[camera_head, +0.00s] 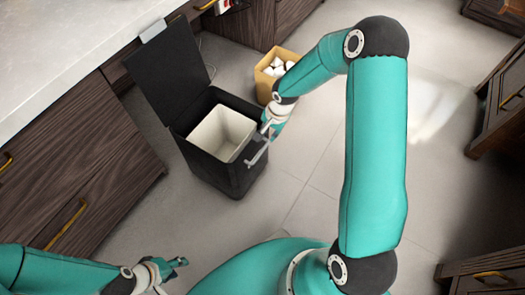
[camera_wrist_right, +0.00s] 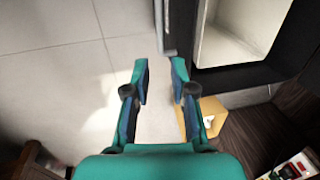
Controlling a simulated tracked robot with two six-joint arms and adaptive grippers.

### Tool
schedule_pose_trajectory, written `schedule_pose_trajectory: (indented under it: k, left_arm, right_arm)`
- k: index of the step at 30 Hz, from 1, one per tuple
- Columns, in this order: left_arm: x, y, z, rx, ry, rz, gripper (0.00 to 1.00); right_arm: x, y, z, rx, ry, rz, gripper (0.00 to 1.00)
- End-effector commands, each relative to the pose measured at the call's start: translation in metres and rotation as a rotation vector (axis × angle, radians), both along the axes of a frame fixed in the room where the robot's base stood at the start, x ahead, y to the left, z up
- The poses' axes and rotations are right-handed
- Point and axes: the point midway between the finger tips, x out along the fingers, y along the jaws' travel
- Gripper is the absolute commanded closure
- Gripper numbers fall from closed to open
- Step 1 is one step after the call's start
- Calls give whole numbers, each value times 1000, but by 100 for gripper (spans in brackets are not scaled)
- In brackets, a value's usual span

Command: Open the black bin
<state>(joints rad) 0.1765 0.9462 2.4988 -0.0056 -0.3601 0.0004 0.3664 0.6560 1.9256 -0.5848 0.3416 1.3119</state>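The black bin (camera_head: 205,165) stands on the floor beside the counter, and its lid (camera_head: 165,75) is raised and tilted back towards the counter. Its pale inner bucket (camera_head: 222,135) shows, and it looks empty. In the right wrist view the bucket (camera_wrist_right: 240,30) is at the upper right. My right gripper (camera_wrist_right: 160,75) is open and empty, just outside the bin's rim. A thin grey bar (camera_wrist_right: 170,28) runs along the bin's side, ahead of the fingertips. My left gripper (camera_head: 180,264) is low at the lower left, apart from the bin; its finger gap is unclear.
A tan box (camera_head: 265,82) with white items stands behind the bin; it also shows in the right wrist view (camera_wrist_right: 212,115). A pale countertop (camera_head: 60,50) over dark wooden drawers (camera_head: 80,165) lies left. Dark cabinets (camera_head: 500,100) stand at the right. The middle floor is clear.

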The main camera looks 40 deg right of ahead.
Motion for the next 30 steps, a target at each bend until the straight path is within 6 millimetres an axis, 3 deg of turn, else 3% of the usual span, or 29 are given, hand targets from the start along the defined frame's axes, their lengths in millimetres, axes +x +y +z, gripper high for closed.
schedule_pose_trajectory:
  k: [1, 6, 15, 21, 30]
  left_arm:
    - [0, 0, -6, 0, 0, 0, 60]
    - [0, 0, -17, 0, 0, 0, 60]
    - [0, 0, -32, 0, 0, 0, 60]
    - [0, 0, -36, 0, 1, 0, 60]
    - [0, 0, -36, 0, 0, 0, 60]
  right_arm:
    - [1, 1, -15, 1, 3, 1, 75]
    - [8, 4, -53, 2, 3, 2, 75]
    - [18, 9, -109, 1, 2, 1, 75]
    - [22, 10, -126, 1, -1, 1, 75]
    - [23, 10, -129, 0, -1, 0, 75]
